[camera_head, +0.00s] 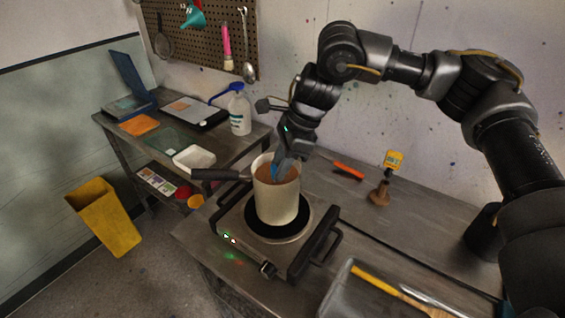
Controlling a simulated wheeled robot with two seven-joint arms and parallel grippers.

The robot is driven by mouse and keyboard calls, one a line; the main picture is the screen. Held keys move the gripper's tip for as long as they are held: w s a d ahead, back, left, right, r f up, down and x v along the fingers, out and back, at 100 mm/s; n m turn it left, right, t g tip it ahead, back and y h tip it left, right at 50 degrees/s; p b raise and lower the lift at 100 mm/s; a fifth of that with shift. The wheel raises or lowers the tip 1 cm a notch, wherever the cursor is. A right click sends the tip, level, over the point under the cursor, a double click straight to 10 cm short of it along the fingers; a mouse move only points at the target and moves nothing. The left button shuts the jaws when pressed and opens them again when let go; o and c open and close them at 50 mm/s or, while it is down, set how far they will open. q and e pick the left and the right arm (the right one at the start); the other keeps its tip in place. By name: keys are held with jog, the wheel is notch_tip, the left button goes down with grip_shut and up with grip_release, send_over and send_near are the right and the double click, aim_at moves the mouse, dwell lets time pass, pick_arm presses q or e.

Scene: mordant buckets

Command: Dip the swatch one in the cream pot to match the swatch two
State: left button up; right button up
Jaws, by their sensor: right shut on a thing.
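The cream pot (276,203) stands upright on a hot plate, with orange-brown liquid (265,176) inside and its dark handle pointing left. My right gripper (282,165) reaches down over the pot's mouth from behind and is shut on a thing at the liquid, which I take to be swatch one. A small blue part shows there; the rest of the held thing is hidden by the fingers, liquid and rim. My left gripper is out of view.
The hot plate (240,246) sits on the metal bench. An orange-handled tool (349,170) and a yellow gauge (394,160) on a stand are to the right. A metal tray (345,290) is in front. A white bottle (240,112) and white dish (194,158) are left.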

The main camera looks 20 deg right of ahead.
jog(key=shift+d, duration=0.15)
jog(key=shift+s+d, duration=0.1)
jog(key=shift+d, duration=0.65)
jog(key=shift+a, duration=0.1)
jog(key=shift+a, duration=0.8)
jog(key=shift+d, duration=0.15)
jog(key=shift+d, duration=0.75)
jog(key=shift+a, duration=0.1)
